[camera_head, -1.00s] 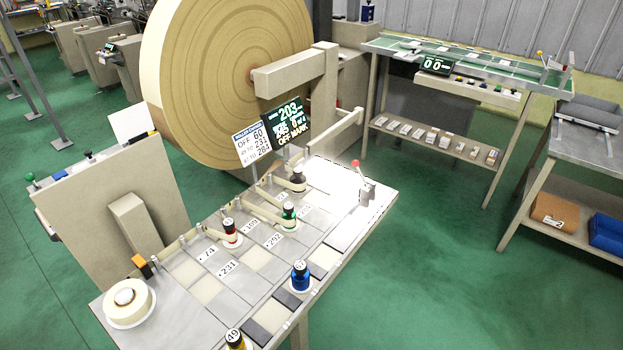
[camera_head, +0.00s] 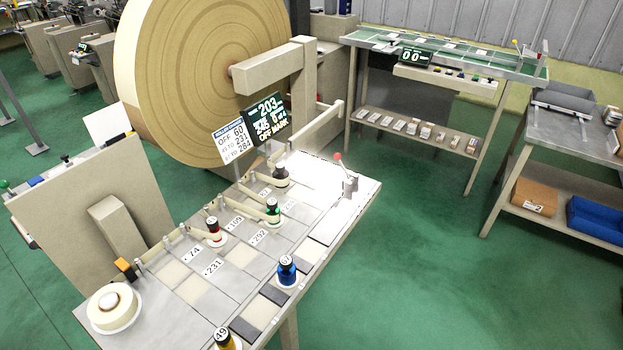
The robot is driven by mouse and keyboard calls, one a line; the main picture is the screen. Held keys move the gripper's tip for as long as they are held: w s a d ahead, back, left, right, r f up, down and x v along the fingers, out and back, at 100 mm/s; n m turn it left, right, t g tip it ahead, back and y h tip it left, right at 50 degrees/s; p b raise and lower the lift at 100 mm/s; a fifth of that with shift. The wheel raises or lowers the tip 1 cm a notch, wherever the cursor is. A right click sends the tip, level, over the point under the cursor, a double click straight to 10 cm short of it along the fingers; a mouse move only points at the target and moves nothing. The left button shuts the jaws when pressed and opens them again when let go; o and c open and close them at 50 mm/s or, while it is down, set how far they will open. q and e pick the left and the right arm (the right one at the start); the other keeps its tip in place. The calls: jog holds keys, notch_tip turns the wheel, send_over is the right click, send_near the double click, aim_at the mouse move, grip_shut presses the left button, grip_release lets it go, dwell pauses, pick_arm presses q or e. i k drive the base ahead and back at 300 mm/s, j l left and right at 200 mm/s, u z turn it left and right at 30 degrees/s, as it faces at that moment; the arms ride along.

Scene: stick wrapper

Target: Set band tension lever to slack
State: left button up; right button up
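A lever with a red knob (camera_head: 338,157) stands upright on a grey bracket (camera_head: 350,184) at the right end of the bench. A green-knobbed lever (camera_head: 6,186) shows at the far left edge, beside the beige cabinet (camera_head: 75,205). I cannot read a label on either, so I cannot tell which one is the band tension lever. Neither of my grippers is in view.
The bench (camera_head: 325,222) carries red, green, black, blue and yellow weights, numbered plates and a white roll (camera_head: 113,307). A sign reads 203 and OFF MARK (camera_head: 268,118). A huge roll (camera_head: 200,80) stands behind. Green floor (camera_head: 430,250) is clear at right.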

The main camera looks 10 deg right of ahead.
aim_at(337, 157)
jog(key=l+u, duration=0.5)
jog(key=k+l+u, duration=0.1)
jog(key=l+u, duration=0.15)
jog(key=u, duration=0.2)
